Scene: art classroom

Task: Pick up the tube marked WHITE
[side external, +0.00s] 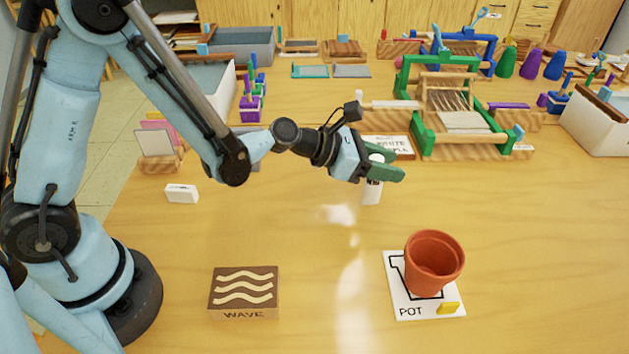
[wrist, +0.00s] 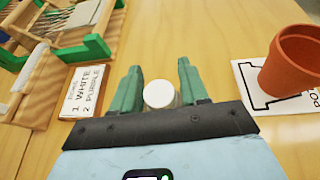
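A white tube (side external: 372,193) stands upright on the table in the side view, with its upper part between my green fingers. In the wrist view its round white top (wrist: 159,94) sits between the two fingers. My gripper (side external: 394,166) reaches level around it from the left. In the wrist view my gripper (wrist: 160,72) looks open, with a finger on each side of the tube and a narrow gap at the right. I cannot read any marking on the tube.
A card (wrist: 86,91) reading "1 WHITE 2 PURPLE" lies near a green-framed loom (side external: 460,115). A terracotta pot (side external: 434,262) stands on a POT card (side external: 399,300). A WAVE block (side external: 244,290) and a small white block (side external: 181,193) are on the table.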

